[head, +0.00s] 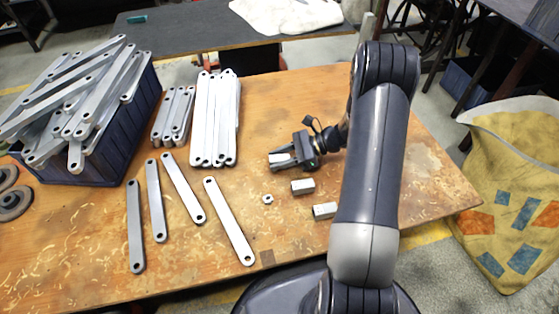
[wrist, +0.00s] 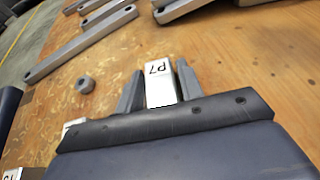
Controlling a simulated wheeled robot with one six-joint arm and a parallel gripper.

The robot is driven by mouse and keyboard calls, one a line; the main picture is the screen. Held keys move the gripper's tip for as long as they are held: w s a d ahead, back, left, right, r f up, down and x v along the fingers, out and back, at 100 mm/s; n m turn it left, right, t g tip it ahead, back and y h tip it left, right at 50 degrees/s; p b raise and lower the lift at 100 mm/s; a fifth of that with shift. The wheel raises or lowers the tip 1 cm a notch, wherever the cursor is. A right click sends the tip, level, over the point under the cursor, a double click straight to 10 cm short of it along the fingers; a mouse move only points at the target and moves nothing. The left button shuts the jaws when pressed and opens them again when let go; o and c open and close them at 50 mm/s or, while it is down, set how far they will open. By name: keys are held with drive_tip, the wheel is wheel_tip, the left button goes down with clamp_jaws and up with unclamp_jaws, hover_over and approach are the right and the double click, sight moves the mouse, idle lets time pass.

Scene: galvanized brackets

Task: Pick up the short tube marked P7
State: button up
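The short tube marked P7 (wrist: 160,84) is a pale metal block with dark lettering on its upper face, upside down in the wrist view. It lies at the wooden table's middle, and in the head view its end (head: 277,160) shows at my gripper (head: 283,157). In the wrist view my gripper (wrist: 159,76) has one finger on each side of the tube, very close to it. I cannot tell whether both fingers press on it. The tube's near end is hidden behind the gripper body.
Two similar short tubes (head: 302,187) (head: 324,211) lie nearer me, with a nut (head: 268,199) to their left. Several flat bars (head: 229,221) lie at left. A dark crate (head: 120,128) heaped with bars stands behind them. The table's right part is clear.

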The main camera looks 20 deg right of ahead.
drive_tip(key=c, duration=0.7)
drive_tip(key=shift+o, duration=0.2)
